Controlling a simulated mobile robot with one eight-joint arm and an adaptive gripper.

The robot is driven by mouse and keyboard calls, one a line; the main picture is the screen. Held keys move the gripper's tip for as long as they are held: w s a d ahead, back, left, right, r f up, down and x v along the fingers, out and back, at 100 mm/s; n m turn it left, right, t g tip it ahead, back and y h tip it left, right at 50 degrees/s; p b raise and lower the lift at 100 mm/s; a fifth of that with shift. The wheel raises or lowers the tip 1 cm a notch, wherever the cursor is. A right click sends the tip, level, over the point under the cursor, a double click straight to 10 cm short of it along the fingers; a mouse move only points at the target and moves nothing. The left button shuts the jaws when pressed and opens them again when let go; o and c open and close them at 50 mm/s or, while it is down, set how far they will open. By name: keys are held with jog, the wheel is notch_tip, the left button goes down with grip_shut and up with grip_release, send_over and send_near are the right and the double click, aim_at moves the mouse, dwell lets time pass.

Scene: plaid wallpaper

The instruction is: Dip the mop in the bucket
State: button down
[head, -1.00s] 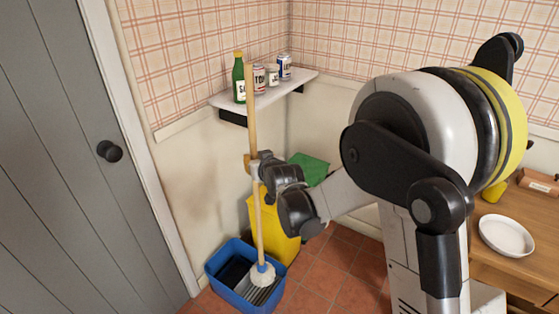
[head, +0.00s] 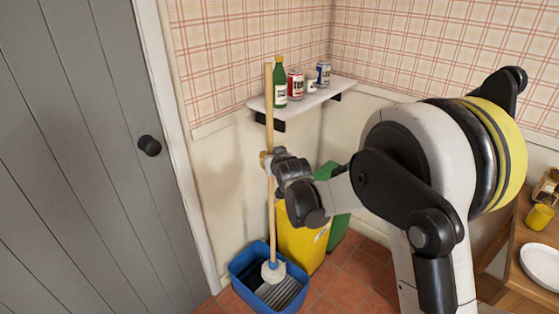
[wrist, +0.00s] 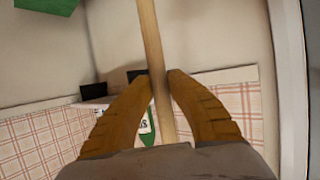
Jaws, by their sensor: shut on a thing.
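The mop (head: 270,190) stands nearly upright, with a long wooden handle and a whitish head (head: 272,271) at its lower end. The blue bucket (head: 240,271) sits on the floor in the corner, with a dark grey ribbed part at its front. In the head view the mop head overlaps the bucket's opening, over the ribbed part; whether it touches cannot be told. My gripper (head: 267,160) is shut on the handle around its middle. In the wrist view the two ochre fingers (wrist: 160,85) close on either side of the handle (wrist: 150,35).
A yellow bin (head: 300,240) and a green bin (head: 340,228) stand behind the bucket. A wall shelf (head: 325,92) holds a green bottle (head: 280,85) and cans close to the handle. A grey door (head: 90,150) is at left, a wooden table (head: 520,255) at right. Tiled floor (head: 350,280) lies open ahead.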

jog(key=w+a, duration=0.7)
jog(key=a, duration=0.2)
notch_tip(320, 180, down, 25)
jog(key=b, duration=0.1)
jog(key=shift+w, duration=0.2)
dwell(1.0)
jog(key=shift+s+f, duration=0.1)
jog(key=shift+f, duration=0.65)
dwell(2.0)
jog(key=shift+r, duration=0.15)
jog(key=shift+r, duration=1.4)
